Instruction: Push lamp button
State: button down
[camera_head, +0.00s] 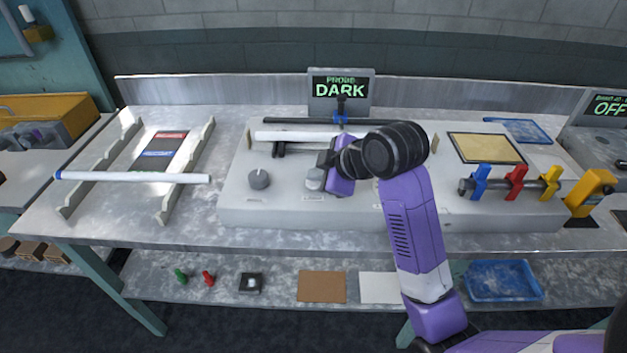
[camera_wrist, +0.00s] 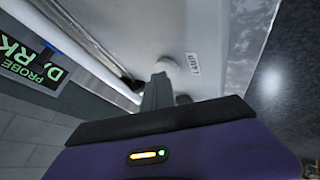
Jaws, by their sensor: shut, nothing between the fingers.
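The lamp button (camera_wrist: 166,66) is a pale round cap on the grey panel in the wrist view, beside a label (camera_wrist: 193,64) reading LAMP. My gripper (camera_wrist: 158,84) is shut and empty, its fingertips right at the button's near edge; I cannot tell whether they touch. In the head view my gripper (camera_head: 315,178) is low over the console (camera_head: 232,208), right of a grey knob (camera_head: 259,178). There the fingers and wrist hide the button or blend with it. The probe display (camera_head: 339,92) reads DARK.
A white tube (camera_head: 295,136) and a dark rod lie behind my gripper. Another tube (camera_head: 132,177) rests across a rack at left. Blue, red and yellow clamps (camera_head: 515,182) stand at right. A second display (camera_head: 608,105) reads OFF. The console's front left is mostly clear.

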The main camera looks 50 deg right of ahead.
aim_at(316, 184)
jog(key=shift+r+p, duration=0.65)
jog(key=shift+p, duration=0.15)
notch_tip(316, 184, up, 6)
jog(key=p, duration=0.5)
jog(key=shift+p, duration=0.35)
dwell(0.4)
